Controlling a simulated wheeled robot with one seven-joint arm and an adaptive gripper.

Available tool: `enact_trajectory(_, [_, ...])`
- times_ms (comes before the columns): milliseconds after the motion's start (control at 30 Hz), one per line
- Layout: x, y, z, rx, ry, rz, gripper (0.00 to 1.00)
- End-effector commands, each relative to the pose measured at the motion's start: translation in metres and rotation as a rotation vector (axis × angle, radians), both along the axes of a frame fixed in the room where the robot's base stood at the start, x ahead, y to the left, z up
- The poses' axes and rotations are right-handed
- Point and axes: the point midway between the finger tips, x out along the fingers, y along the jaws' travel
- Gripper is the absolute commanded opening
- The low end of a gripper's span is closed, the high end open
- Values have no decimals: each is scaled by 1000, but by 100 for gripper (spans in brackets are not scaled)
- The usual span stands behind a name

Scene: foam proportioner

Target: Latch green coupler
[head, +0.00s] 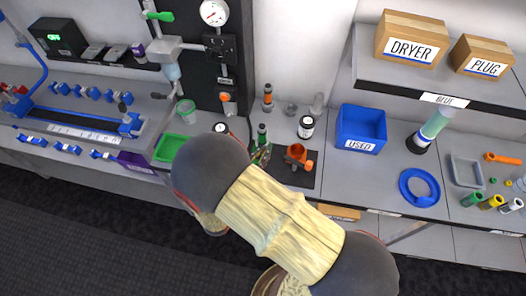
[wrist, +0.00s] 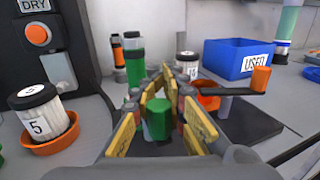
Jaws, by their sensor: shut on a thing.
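My gripper (wrist: 157,112) is closed around a green cylindrical piece, the green coupler (wrist: 157,118), between its yellow-padded fingers. The piece looks upright, and its lower end is hidden by the fingers. In the head view my gripper (head: 261,155) is small and partly behind my arm, over the dark mat on the bench. To its right stands an orange fitting (head: 297,155) with a lever, also in the wrist view as an orange knob (wrist: 260,80) on a dark arm. Whether the coupler touches anything below is hidden.
A green bottle (wrist: 135,68) stands just beyond the fingers. A white jar labelled 5 (wrist: 42,112) sits in an orange dish to the left. A blue USED bin (head: 361,129) is at the back right. A black panel with a gauge (head: 214,12) rises at back left.

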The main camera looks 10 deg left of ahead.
Motion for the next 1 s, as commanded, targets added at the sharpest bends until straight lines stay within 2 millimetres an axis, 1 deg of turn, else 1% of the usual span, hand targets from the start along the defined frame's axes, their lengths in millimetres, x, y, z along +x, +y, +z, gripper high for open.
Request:
enact_trajectory(267, [-1,2,1,1,-2,-86,0])
enact_trajectory(500, [-1,2,1,1,-2,-87,0])
enact_trajectory(533, [-1,2,1,1,-2,-87,14])
enact_trajectory(833, [-1,1,1,0,-1,-88,31])
enact_trajectory(1000, [-1,1,0,0,-1,-88,31])
